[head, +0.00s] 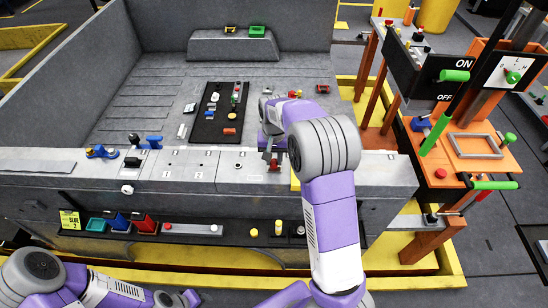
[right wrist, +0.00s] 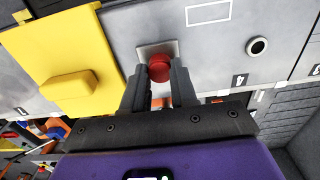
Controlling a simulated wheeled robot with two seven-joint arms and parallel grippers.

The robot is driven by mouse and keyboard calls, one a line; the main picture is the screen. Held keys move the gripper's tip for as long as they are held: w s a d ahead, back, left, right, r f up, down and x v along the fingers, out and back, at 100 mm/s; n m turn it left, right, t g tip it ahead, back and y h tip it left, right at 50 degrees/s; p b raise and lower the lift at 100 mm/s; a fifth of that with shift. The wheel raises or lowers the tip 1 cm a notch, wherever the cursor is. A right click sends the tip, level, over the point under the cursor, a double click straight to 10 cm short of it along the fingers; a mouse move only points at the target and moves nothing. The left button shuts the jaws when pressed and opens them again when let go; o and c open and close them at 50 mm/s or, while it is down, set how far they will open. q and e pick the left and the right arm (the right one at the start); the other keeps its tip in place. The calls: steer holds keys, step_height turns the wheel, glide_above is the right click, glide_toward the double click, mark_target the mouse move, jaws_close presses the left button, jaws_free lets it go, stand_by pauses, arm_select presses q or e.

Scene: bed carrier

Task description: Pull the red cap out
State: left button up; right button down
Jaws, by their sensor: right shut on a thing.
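The red cap (right wrist: 160,69) is a small round knob at a light square plate (right wrist: 158,50) on the grey panel. In the right wrist view my right gripper (right wrist: 159,83) has its two dark fingers on either side of the cap, shut on it. I cannot tell whether the cap is still seated in the plate. In the head view the right gripper (head: 273,160) is over the front ledge, pointing down, and the cap there is mostly hidden. Part of my left arm shows at the lower left, but its gripper is not in view.
A yellow cover (right wrist: 68,75) with a raised grip is left of the cap in the wrist view. A round hole (right wrist: 257,46) is to the right. In the head view a black tray (head: 222,112) with small parts lies behind the ledge. An orange control stand (head: 470,150) is right.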

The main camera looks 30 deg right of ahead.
steer(key=shift+r+p, duration=0.35)
steer(key=shift+r, duration=0.05)
stand_by(0.6)
steer(key=shift+r+p, duration=1.7)
steer(key=shift+r, duration=0.2)
steer(key=shift+f, duration=0.1)
